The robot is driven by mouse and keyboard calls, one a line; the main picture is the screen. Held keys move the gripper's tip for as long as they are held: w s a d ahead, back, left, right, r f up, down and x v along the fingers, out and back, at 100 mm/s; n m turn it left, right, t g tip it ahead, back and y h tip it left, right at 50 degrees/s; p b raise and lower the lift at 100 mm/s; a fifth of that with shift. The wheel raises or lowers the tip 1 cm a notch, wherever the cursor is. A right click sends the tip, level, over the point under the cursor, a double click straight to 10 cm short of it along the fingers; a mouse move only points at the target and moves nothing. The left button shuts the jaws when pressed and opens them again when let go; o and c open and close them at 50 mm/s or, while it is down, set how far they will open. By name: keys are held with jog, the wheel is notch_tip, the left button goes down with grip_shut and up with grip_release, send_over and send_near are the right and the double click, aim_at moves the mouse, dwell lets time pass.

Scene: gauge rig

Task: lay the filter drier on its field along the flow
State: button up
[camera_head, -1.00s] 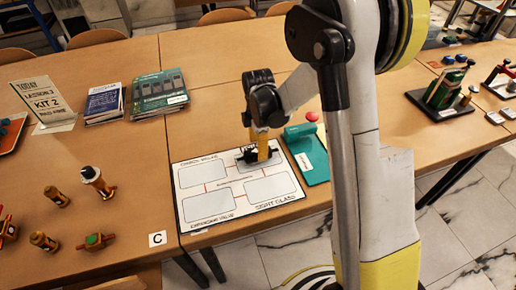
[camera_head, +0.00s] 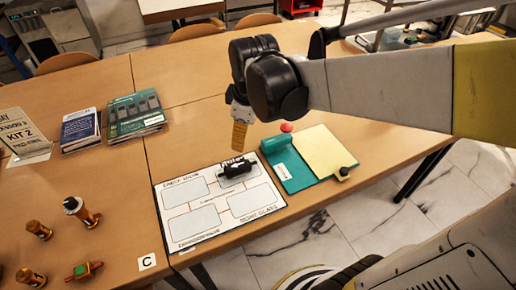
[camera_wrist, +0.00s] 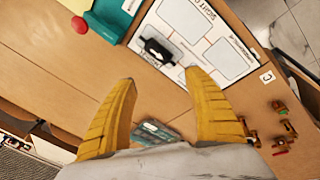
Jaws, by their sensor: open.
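The black filter drier (camera_head: 237,168) lies on the upper right field of the white board (camera_head: 207,234). It also shows in the wrist view (camera_wrist: 159,49), lying roughly lengthwise in that field, with nothing gripping it. Its exact alignment with the flow line is hard to judge. My gripper (camera_head: 239,146) is raised above the board, near the drier's far side and apart from it. In the wrist view its two yellow fingers (camera_wrist: 163,100) are spread wide with nothing between them.
A teal clipboard with a yellow sheet (camera_head: 324,152) and a red knob (camera_head: 286,127) stand right of the board. Brass fittings (camera_head: 80,211) and a C card (camera_head: 147,262) are at left. Booklets (camera_head: 135,112) lie at the back left. Bare table lies behind the board.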

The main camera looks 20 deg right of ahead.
jog(key=s+r+m+t, duration=0.2)
jog(key=s+m+t, duration=0.2)
jog(key=s+m, duration=0.5)
jog(key=shift+s+r+m, duration=0.3)
jog(key=shift+s+m, duration=0.1)
jog(key=shift+s, duration=0.85)
